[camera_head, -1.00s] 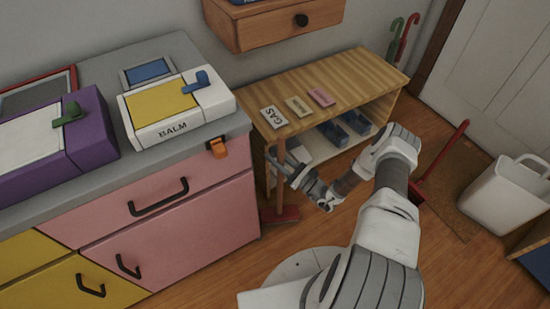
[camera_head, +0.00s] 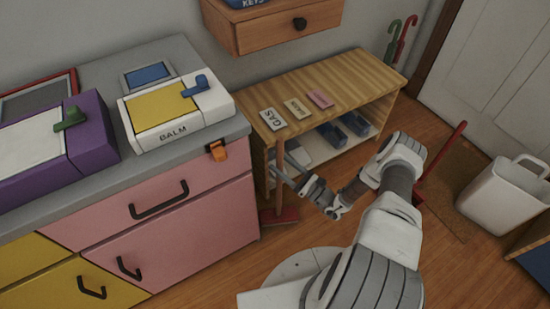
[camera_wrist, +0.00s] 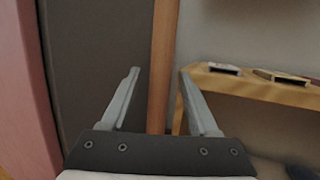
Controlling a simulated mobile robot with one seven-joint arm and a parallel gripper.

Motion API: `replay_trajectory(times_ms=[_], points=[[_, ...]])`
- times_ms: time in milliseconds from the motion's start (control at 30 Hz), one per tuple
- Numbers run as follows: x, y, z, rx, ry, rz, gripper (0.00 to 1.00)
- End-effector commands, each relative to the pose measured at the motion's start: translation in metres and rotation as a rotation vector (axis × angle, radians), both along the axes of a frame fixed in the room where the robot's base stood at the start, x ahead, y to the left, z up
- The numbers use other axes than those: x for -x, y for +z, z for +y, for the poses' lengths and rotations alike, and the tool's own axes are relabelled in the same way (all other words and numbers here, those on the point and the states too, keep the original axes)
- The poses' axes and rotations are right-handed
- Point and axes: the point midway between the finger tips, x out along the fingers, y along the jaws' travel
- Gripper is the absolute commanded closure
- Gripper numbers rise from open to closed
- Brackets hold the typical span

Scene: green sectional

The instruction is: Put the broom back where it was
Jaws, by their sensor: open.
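The broom (camera_head: 280,160) has a brown wooden handle and a red head (camera_head: 281,216) near the floor. It stands roughly upright between the pink drawer cabinet and the wooden shelf unit. My gripper (camera_head: 284,174) is low in front of the shelf, at the broom's handle. In the wrist view, my gripper (camera_wrist: 160,72) is open, with one finger on each side of the handle (camera_wrist: 162,60). There are visible gaps to both fingers, and the handle's lower part is hidden behind the gripper's body.
The pink cabinet (camera_head: 190,230) is close on the left, with an orange clip (camera_head: 217,151) on its counter edge. The shelf unit (camera_head: 350,80) holds small labelled cards. A long red-handled tool (camera_head: 444,155) and a white bin (camera_head: 505,195) are at the right.

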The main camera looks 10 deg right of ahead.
Motion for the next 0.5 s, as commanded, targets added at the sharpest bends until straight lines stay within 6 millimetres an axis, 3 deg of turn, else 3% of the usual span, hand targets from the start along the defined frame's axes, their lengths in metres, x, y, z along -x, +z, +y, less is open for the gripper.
replay_trajectory(times_ms=[200, 500], points=[[0.024, -0.008, -0.021, 0.000, -0.002, 0.001, 0.39], [0.030, -0.011, -0.026, 0.000, 0.001, 0.000, 0.39]])
